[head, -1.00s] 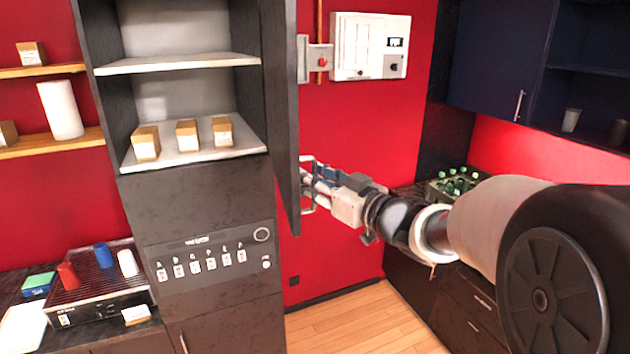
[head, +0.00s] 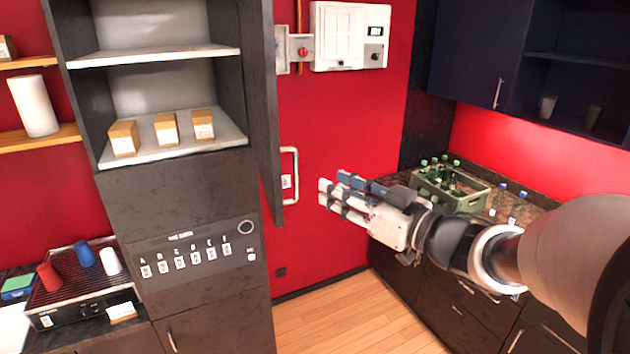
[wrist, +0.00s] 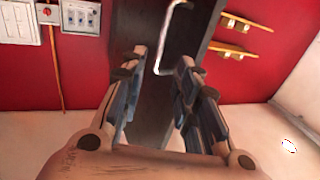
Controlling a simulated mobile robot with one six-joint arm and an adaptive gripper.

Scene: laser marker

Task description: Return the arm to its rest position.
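My gripper (head: 335,190) is in the middle of the head view, to the right of the open cabinet door (head: 266,110) and its white handle (head: 290,176). It is clear of the handle and nothing shows between its fingers. In the wrist view the two fingers (wrist: 160,85) stand apart, with the door edge and the handle (wrist: 172,40) beyond them. My arm reaches in from the right side of the head view.
The open cabinet has small boxes (head: 166,128) on its shelf. A green crate of bottles (head: 455,195) stands on the right counter, close behind my arm. Cups (head: 86,254) stand on a machine at lower left. The wooden floor (head: 340,320) is clear.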

